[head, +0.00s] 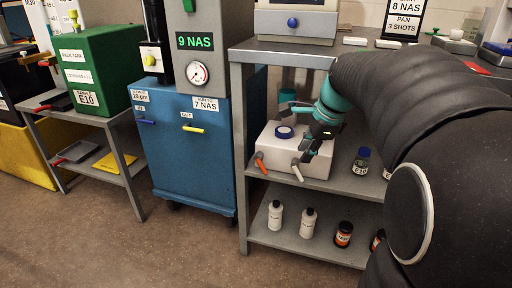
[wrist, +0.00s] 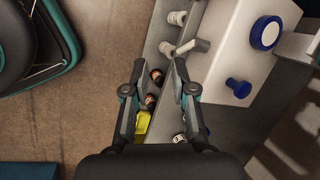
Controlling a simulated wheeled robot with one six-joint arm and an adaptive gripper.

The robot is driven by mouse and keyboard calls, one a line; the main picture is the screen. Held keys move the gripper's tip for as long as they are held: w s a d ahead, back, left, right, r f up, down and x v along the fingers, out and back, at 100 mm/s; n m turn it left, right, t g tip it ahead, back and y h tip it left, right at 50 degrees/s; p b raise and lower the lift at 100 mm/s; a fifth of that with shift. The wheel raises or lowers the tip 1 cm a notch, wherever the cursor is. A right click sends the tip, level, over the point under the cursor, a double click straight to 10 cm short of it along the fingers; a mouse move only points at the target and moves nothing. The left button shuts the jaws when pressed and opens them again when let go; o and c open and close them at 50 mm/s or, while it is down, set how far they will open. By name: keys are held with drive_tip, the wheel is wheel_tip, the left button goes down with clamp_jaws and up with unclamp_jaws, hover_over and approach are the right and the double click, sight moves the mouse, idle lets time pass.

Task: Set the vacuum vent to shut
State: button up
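A white box (head: 290,150) with a round blue-topped cap (head: 284,132) stands on the middle shelf of the grey rack. An orange lever (head: 261,164) and a pale lever (head: 297,171) stick out at its front. No label tells me which part is the vacuum vent. The wrist view shows the box (wrist: 236,45) at upper right, with the blue cap (wrist: 266,33), a blue knob (wrist: 238,87) and a pale lever (wrist: 192,47). My gripper (head: 308,152) is by the box's right side in the head view. In the wrist view my gripper (wrist: 159,70) is open, its fingers apart and empty, left of the box.
White bottles (head: 275,215) and orange-labelled jars (head: 344,234) stand on the lower shelf. A dark vial (head: 361,161) stands right of the box. A blue cabinet (head: 190,150) is left of the rack. The floor in front is clear.

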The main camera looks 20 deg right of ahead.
sight(300, 174)
drive_tip(key=w+d+f+m+b, duration=0.1)
drive_tip(key=w+d+f+m, duration=0.2)
drive_tip(key=w+d+m, duration=0.3)
drive_tip(key=shift+y, duration=0.4)
drive_tip(key=b+x, duration=0.1)
drive_tip(key=x, duration=0.3)
drive_tip(key=b+x, duration=0.1)
drive_tip(key=x, duration=0.3)
drive_tip(key=s+d+b+x, duration=0.1)
drive_tip(key=x, duration=0.4)
drive_tip(key=shift+f, duration=0.2)
clamp_jaws()
